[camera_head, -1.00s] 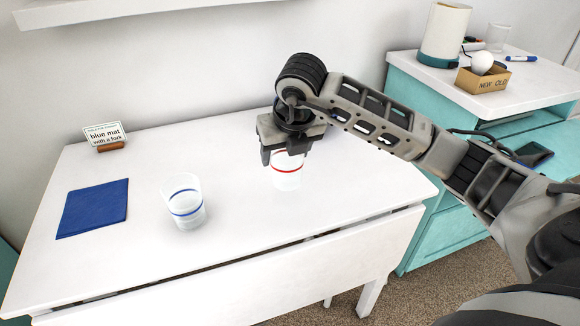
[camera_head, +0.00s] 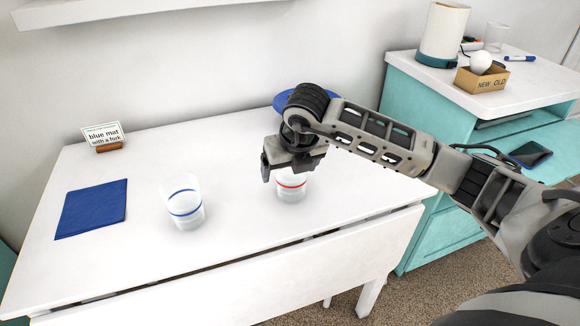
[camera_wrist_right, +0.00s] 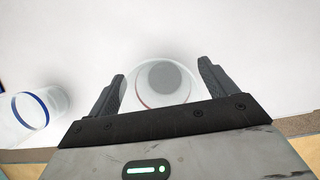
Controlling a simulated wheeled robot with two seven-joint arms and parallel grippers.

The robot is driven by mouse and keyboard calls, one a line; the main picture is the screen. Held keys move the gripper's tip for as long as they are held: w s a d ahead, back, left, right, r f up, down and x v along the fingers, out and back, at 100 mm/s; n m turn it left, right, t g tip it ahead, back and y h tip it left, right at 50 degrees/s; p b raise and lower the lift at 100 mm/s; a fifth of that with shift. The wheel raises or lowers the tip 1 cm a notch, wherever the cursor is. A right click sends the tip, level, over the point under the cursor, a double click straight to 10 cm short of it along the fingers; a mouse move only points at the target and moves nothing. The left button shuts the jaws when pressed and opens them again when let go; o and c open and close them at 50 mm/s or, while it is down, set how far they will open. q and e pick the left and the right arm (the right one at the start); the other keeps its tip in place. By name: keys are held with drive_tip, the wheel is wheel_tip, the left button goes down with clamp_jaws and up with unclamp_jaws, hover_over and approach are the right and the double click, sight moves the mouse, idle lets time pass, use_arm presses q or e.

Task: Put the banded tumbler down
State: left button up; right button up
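The red-banded clear tumbler (camera_head: 291,188) stands upright on the white table, right of centre. My right gripper (camera_head: 286,176) is over it from above, with the fingers on either side of its upper part. The left-hand finger looks slightly apart from the glass, so the gripper appears open around it. In the right wrist view the tumbler (camera_wrist_right: 161,82) shows between the two fingers (camera_wrist_right: 163,75), seen down into its mouth. A blue-banded tumbler (camera_head: 185,204) stands to the left. My left gripper is not in view.
A blue round item (camera_head: 281,101) is partly hidden behind my arm. A teal cabinet (camera_head: 400,92) stands right. The table's front middle is clear.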

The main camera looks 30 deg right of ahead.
drive_tip(key=p+v, duration=0.1)
drive_tip(key=v, duration=1)
drive_tip(key=shift+s+r, duration=0.15)
drive_tip(key=shift+r, duration=0.2)
drive_tip(key=shift+s+r, duration=0.2)
drive_tip(key=shift+a, duration=0.15)
